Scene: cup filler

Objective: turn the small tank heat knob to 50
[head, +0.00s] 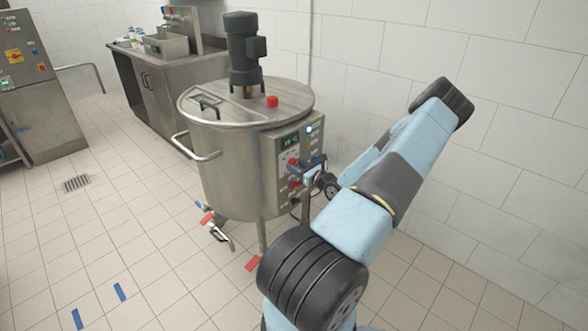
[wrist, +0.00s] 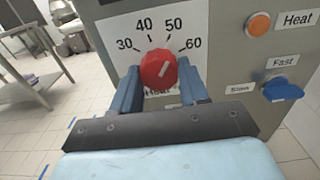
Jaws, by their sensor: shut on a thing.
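The red heat knob (wrist: 158,70) is in the middle of the wrist view, in front of a white dial (wrist: 118,30) marked 30, 40, 50 and 60. Its white line points up and to the right, seemingly between the 50 and 60 marks. My gripper (wrist: 158,80) has one blue finger on each side of the knob and is shut on it. The label under the knob is partly hidden. In the head view, my gripper (head: 308,170) is at the control panel (head: 283,142) of the steel tank (head: 228,160) and covers part of it.
An orange Heat button (wrist: 258,24) and a blue Slow/Fast switch (wrist: 283,89) are right of the dial. The tank has a side handle (head: 194,152) and a motor (head: 244,50) on top. A tiled wall is close behind my arm. The floor at left is mostly clear.

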